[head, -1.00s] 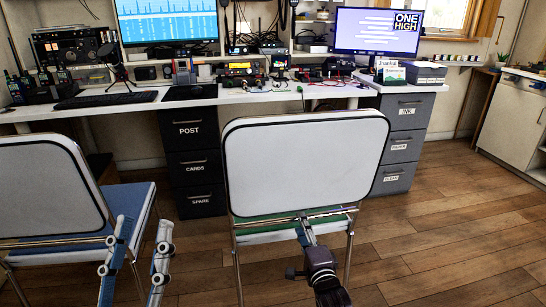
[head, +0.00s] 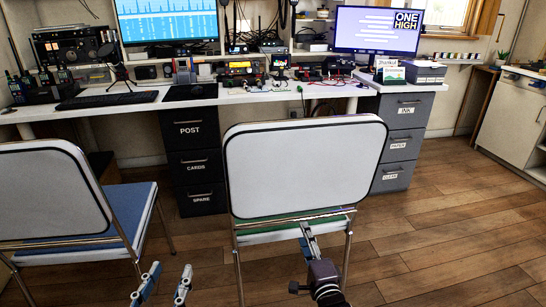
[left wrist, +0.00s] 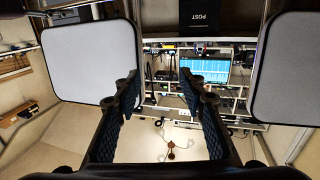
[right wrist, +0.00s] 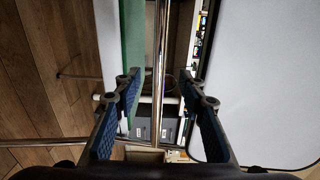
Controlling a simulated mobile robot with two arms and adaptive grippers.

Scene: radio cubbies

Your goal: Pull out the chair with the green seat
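The chair with the green seat (head: 285,228) stands in front of the desk, its white padded back (head: 300,170) facing me. The seat is mostly hidden behind the back; its green side also shows in the right wrist view (right wrist: 133,45). My right gripper (head: 305,230) is at the low chrome rail under the back. In the right wrist view a chrome bar (right wrist: 159,60) runs between its open fingers (right wrist: 159,85), apart from both. My left gripper (head: 167,278) is open and empty, low between the two chairs; its spread fingers show in the left wrist view (left wrist: 160,90).
A chair with a blue seat (head: 128,210) stands at the left. The desk (head: 245,96) carries radios and monitors, above a black drawer unit (head: 195,165) and a grey one (head: 402,140). Wooden floor (head: 450,230) is clear at the right.

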